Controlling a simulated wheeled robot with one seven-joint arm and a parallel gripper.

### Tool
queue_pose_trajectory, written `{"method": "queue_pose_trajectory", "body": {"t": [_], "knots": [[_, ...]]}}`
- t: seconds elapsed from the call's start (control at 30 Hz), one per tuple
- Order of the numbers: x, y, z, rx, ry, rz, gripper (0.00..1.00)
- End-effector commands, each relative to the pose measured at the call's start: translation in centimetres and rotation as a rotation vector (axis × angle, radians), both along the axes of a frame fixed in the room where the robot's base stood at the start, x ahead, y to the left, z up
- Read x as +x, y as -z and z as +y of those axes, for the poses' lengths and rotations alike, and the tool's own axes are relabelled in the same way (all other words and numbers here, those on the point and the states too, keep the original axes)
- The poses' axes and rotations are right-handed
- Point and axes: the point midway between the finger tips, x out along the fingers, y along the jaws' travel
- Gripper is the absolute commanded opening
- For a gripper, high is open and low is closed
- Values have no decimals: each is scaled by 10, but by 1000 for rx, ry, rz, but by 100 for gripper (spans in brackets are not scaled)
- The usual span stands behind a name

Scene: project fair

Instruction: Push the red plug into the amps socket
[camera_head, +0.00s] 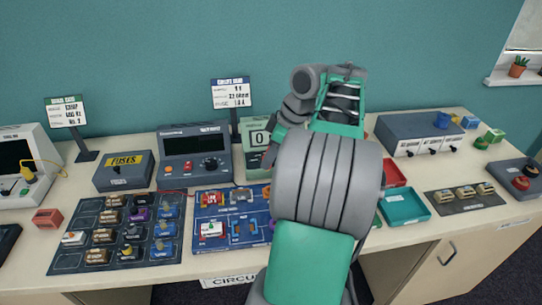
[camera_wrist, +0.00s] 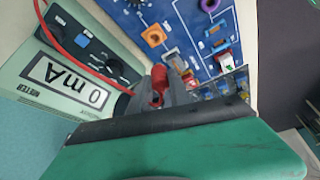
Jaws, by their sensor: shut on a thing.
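In the wrist view my gripper (camera_wrist: 163,92) is shut on the red plug (camera_wrist: 158,78). A red lead (camera_wrist: 63,48) curves across the meter's face towards the plug. The plug is near the meter's edge. I cannot tell whether it touches a socket, and the amps socket cannot be made out.
The blue circuit board (camera_head: 208,198) lies in front of the meter; it also shows in the wrist view (camera_wrist: 188,18). A grey power unit (camera_head: 190,145) stands left of the meter. A dark parts tray (camera_head: 62,258) is at front left. A teal tray (camera_head: 404,206) is right of my arm.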

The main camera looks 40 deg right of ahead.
Motion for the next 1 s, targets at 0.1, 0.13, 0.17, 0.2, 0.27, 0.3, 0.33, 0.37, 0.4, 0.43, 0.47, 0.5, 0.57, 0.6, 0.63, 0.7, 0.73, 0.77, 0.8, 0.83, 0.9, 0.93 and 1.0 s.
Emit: {"method": "queue_pose_trajectory", "body": {"t": [0.1,0.13,0.17,0.2,0.27,0.3,0.33,0.37,0.4,0.43,0.47,0.5,0.57,0.6,0.63,0.7,0.73,0.77,0.8,0.83,0.9,0.93,1.0], "knots": [[-5,3,-4,0,-14,0,0],[-5,4,-4,0,-15,0,0],[-5,6,-4,0,-15,0,0],[-5,9,-4,0,-15,0,0],[-5,14,-3,0,-14,0,0],[-5,19,-3,0,-14,0,0],[-5,22,-3,0,-14,0,0],[-4,26,-3,0,-13,0,0],[-4,30,-3,0,-13,0,0],[-4,34,-3,0,-13,0,0],[-4,38,-3,0,-13,0,0],[-4,43,-3,1,-13,-1,0],[-4,50,-3,1,-13,-1,0],[-4,54,-3,1,-13,-1,0],[-4,57,-3,1,-13,-1,0],[-4,64,-3,1,-12,-1,0],[-4,66,-3,0,-12,-1,0],[-4,68,-3,0,-12,-1,0],[-4,70,-3,0,-12,-1,0],[-4,71,-3,0,-13,-1,0],[-4,71,-3,0,-13,-1,0],[-4,71,-3,0,-13,-1,0],[-4,71,-3,0,-13,-1,0]]}}
